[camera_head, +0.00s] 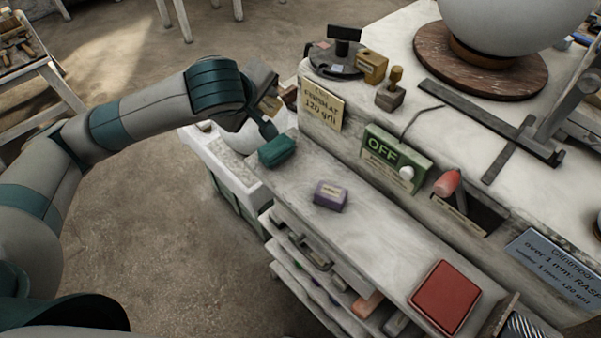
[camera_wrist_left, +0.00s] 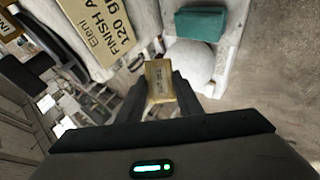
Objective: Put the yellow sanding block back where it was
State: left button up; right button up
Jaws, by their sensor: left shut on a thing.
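My left gripper (camera_head: 272,106) is at the far left end of the workbench, past the teal block. It is shut on the yellow sanding block (camera_wrist_left: 158,82), which sits between its two fingers in the left wrist view and has small dark print on its face. In the head view the block (camera_head: 271,103) is mostly hidden by the gripper. The teal block (camera_head: 277,151) lies on the lower shelf's left end, and the purple block (camera_head: 330,196) lies further right on it.
A cream card (camera_head: 322,105) reading "120 grit" stands beside the gripper. A white sphere (camera_wrist_left: 188,65) lies below the held block. The shelf between the purple block and red pad is bare.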

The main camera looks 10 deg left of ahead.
pick_arm(q)
jog(key=shift+d, duration=0.1)
pick_arm(e)
jog(key=o, duration=1.2)
jog(key=shift+s+d+r, duration=0.1)
jog(key=shift+r, duration=0.05)
pick_arm(q)
jog(key=shift+d+f+n+g+p, duration=0.1)
jog(key=shift+d+n+g+p, duration=0.2)
jog(key=shift+g+p, duration=0.1)
pick_arm(e)
jog(key=o, duration=0.5)
jog(key=shift+r, duration=0.2)
jog(key=shift+o, duration=0.3)
notch_tip(320, 180, up, 2)
jog(key=shift+r+p, duration=0.25)
jog(key=shift+p, duration=1)
pick_arm(q)
jog(key=s+d+f+n+g+h+p, duration=0.1)
jog(key=s+d+n+g+h, duration=0.3)
jog(key=s+d+n+g, duration=0.2)
jog(key=shift+s+d+n+g+h+p, duration=0.15)
jog(key=shift+d+n+g+h+p, duration=0.15)
jog(key=shift+d+n+g, duration=0.65)
pick_arm(e)
jog(key=shift+a+r, duration=0.3)
jog(key=shift+r, duration=0.5)
pick_arm(q)
jog(key=shift+d+t, duration=0.15)
jog(key=shift+t, duration=0.1)
